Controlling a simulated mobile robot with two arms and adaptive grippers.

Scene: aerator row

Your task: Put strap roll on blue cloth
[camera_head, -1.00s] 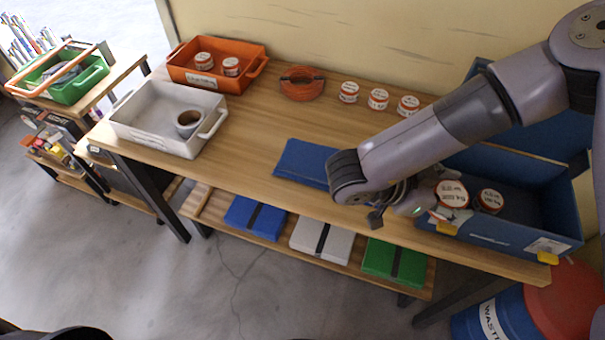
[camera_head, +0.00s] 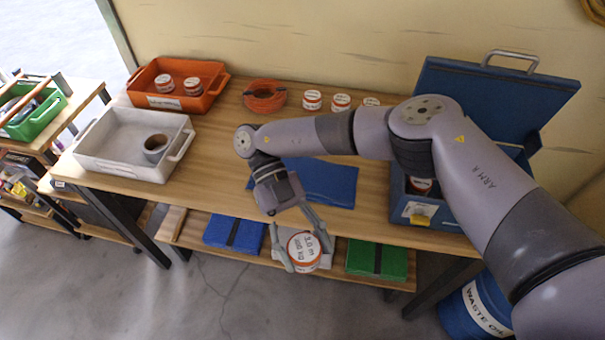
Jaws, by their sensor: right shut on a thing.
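My right gripper (camera_head: 305,250) is shut on a strap roll (camera_head: 304,252), an orange roll with a white label reading "3.0 m". It holds the roll in front of the table's front edge, above the lower shelf. The blue cloth (camera_head: 325,182) lies flat on the table behind the gripper, partly hidden by my right arm. A similar roll (camera_head: 420,186) shows in the open blue toolbox (camera_head: 440,215) at the right, mostly hidden by my arm. My left gripper is not in view.
Several labelled rolls (camera_head: 312,100) and an orange coil (camera_head: 264,96) stand along the table's back. An orange bin (camera_head: 190,103) with two rolls and a white tray (camera_head: 105,170) with a grey ring are at left. Folded blue and green items lie on the lower shelf.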

